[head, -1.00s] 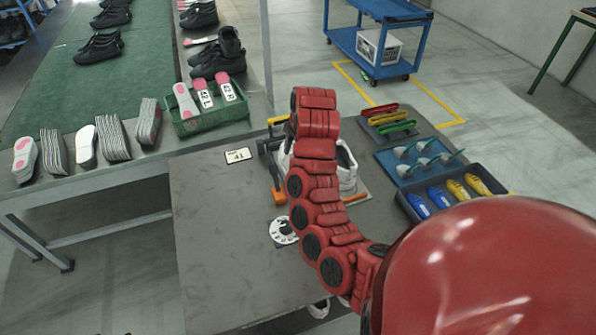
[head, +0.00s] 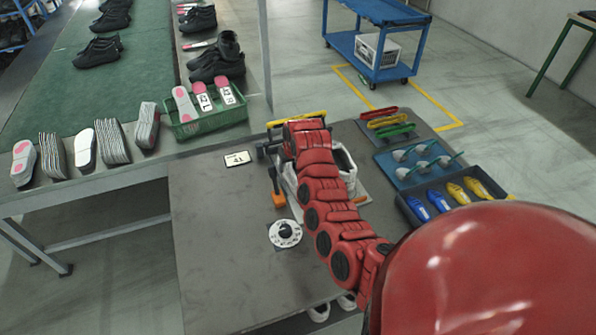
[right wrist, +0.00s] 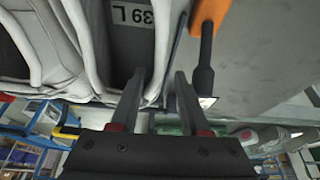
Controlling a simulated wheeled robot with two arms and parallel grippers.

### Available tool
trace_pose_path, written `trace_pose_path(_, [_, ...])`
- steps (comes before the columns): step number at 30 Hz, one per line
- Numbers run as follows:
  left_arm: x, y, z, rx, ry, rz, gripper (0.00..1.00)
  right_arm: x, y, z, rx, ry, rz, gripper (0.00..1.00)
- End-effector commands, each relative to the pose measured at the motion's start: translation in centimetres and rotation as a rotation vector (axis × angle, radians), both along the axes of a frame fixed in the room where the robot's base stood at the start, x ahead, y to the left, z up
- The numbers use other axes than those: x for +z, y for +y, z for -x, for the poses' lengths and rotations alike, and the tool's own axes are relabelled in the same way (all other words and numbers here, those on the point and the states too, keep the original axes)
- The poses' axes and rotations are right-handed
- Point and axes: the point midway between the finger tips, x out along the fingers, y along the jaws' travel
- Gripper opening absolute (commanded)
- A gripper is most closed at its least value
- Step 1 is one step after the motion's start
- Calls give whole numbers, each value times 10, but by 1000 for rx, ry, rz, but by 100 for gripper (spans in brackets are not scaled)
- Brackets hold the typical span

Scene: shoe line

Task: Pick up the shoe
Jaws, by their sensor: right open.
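A white shoe (head: 350,172) with a dark opening sits on the grey table, largely hidden behind my right arm in the head view. In the right wrist view the white shoe (right wrist: 88,40) fills the upper left, and a label reading "39 L" shows inside it. My right gripper (right wrist: 160,75) is open, its two fingers pointing at the shoe's edge. Part of the white edge shows between the fingers; I cannot tell whether they touch it. In the head view its fingertips are hidden by the arm. My left gripper is not in view.
An orange-handled clamp (head: 278,197) stands close beside the shoe; its orange handle (right wrist: 208,14) is near the right finger. A white dial (head: 285,233) and a card (head: 237,159) lie on the table (head: 215,240). Trays of tools (head: 413,160) are at right, a green insole crate (head: 210,121) at left.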

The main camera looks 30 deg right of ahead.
Motion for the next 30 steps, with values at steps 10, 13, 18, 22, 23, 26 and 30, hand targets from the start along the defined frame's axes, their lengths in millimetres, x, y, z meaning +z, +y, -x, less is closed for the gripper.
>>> trace_pose_path(10, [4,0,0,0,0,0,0,-22,-2,-8,-1,1,-2,46])
trace_pose_path(13, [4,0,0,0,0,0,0,-23,-2,-9,-1,0,-2,46])
trace_pose_path(18, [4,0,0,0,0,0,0,-23,-1,-9,-1,1,-2,41])
trace_pose_path(22, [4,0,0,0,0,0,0,-23,-1,-8,-1,1,-1,17])
trace_pose_path(23, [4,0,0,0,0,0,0,-23,-1,-8,-1,1,-1,12])
trace_pose_path(26, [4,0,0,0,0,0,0,-23,-1,-8,-1,1,-1,0])
trace_pose_path(30, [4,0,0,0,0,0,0,-23,-1,-8,-1,1,-1,0])
